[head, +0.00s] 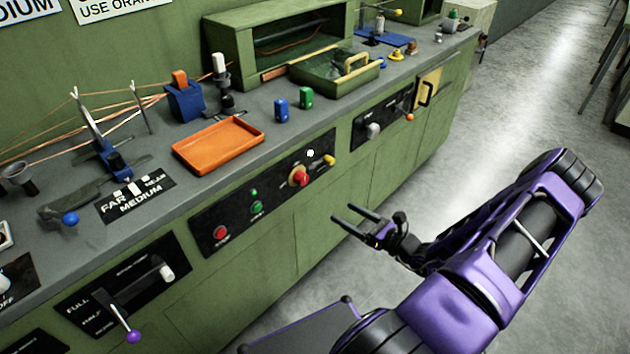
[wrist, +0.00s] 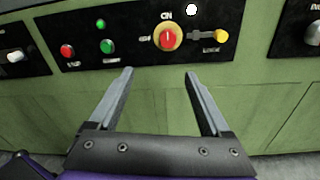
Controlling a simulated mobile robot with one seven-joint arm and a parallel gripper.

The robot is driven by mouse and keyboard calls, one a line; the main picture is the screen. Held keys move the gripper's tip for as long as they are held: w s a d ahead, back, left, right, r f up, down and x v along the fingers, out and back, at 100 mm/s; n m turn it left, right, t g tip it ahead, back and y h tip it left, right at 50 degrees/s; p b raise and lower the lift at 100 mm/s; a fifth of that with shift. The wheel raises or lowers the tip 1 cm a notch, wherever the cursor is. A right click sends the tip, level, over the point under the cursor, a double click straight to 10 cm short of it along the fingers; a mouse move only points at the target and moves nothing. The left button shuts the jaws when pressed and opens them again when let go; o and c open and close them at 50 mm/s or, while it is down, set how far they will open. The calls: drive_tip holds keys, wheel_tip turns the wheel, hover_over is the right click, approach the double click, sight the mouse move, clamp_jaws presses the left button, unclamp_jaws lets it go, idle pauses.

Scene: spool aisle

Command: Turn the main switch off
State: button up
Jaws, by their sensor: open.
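The main switch is a red rotary knob on a yellow round plate (head: 299,177), set in a black panel on the green bench front. In the wrist view the red knob (wrist: 168,39) stands roughly upright, in line with the "ON" mark above it; a smaller label is at its left. A yellow-tipped lever (wrist: 221,35) marked "LOCK" lies level at its right and also shows in the head view (head: 329,160). My gripper (head: 342,212) is open and empty, in front of and below the switch, apart from the panel. Its fingers (wrist: 159,72) point at the panel.
A white dot (wrist: 191,9) shows above the lever. An orange tray (head: 218,146) sits on the bench top above.

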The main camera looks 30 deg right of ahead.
drive_tip(key=b, duration=0.2)
approach(305, 181)
drive_tip(key=shift+m+t+h, duration=0.3)
drive_tip(key=shift+t, duration=0.1)
drive_tip(key=x, duration=0.9)
drive_tip(key=shift+w+a+f, duration=0.15)
drive_tip(key=shift+w+a, duration=0.05)
drive_tip(key=shift+a, duration=0.15)
clamp_jaws()
